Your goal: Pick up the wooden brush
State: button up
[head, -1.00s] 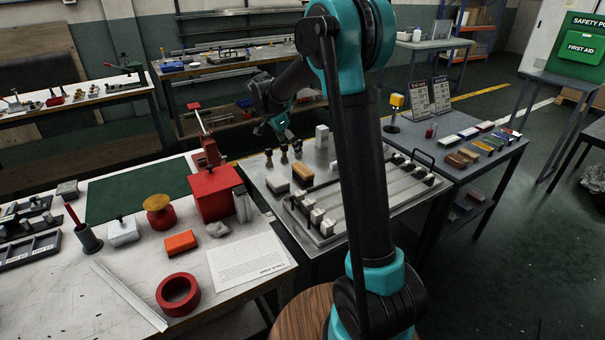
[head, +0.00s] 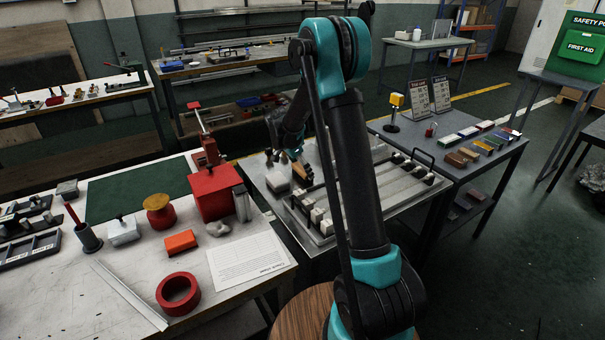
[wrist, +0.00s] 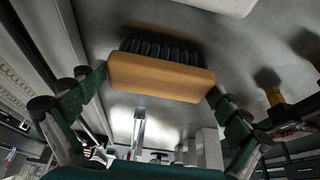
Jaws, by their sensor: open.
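The wooden brush (wrist: 160,76) has a tan wooden block and dark bristles. In the wrist view it lies across the upper middle, between the two fingers of my gripper (wrist: 157,88). The fingers are open, one at each end of the brush; I cannot tell whether they touch it. In the head view my gripper (head: 298,158) is low over the metal table (head: 262,181), and only a little of the brush (head: 304,170) shows beside it.
A slotted rack with a handle (head: 392,187) stands right of the brush. A red box (head: 214,193) stands on the white bench at left. Small dark-topped upright pieces (wrist: 273,92) show at right in the wrist view.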

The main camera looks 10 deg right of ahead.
aim_at(302, 168)
jog(key=shift+f, duration=0.15)
jog(key=c, duration=0.9)
jog(key=shift+o, duration=0.2)
notch_tip(302, 168, up, 20)
dwell(0.3)
